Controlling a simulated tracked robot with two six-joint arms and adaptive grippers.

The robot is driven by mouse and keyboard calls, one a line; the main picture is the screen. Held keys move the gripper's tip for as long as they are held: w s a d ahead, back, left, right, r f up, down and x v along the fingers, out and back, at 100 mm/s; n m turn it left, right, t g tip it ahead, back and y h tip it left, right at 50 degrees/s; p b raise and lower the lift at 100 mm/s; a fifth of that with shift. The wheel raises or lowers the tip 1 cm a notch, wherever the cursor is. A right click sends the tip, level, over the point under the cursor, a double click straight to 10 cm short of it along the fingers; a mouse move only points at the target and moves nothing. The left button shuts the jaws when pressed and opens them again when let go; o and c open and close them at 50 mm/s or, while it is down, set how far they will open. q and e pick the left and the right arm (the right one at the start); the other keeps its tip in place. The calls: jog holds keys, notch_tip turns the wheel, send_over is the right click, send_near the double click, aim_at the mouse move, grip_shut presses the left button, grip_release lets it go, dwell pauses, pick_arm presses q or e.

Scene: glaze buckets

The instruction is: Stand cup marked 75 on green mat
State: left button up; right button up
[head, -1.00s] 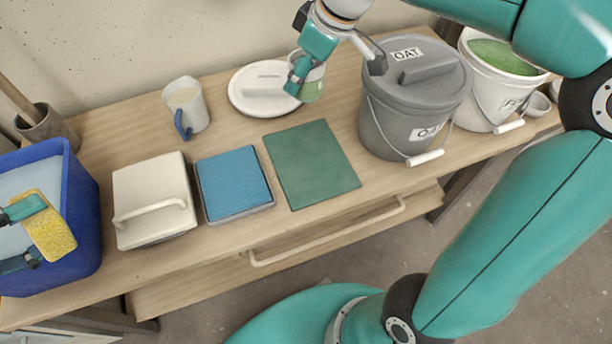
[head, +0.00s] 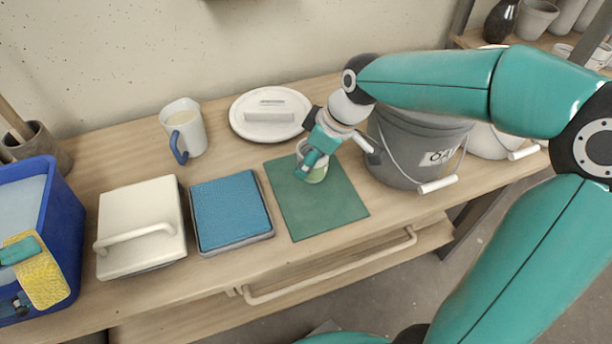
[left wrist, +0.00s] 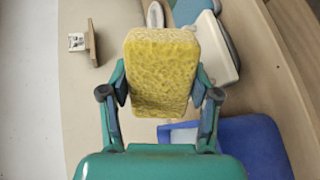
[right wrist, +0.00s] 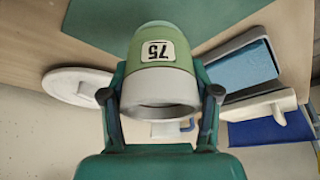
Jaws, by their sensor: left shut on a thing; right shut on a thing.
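The cup marked 75 (right wrist: 158,75) is green and white, and its label reads upside down in the right wrist view. My right gripper (head: 312,160) is shut on the cup (head: 318,174), which is over the green mat (head: 305,215) in the head view. I cannot tell whether the cup's base touches the mat. The mat also shows in the right wrist view (right wrist: 100,22).
A blue sponge pad (head: 230,213) and a cream lidded box (head: 140,225) lie left of the mat. A grey bucket (head: 405,155) stands close on its right. A white lid (head: 270,132) and a jug (head: 190,140) are behind. The blue bin (head: 62,235) is far left.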

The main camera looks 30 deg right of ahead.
pick_arm(q)
jog(key=shift+f+b, duration=0.65)
pick_arm(e)
notch_tip(320, 180, down, 4)
jog(key=shift+f, duration=0.2)
pick_arm(q)
jog(key=shift+f, duration=0.1)
pick_arm(e)
jog(key=o, duration=0.8)
jog(key=shift+f, duration=0.1)
jog(key=o, duration=0.5)
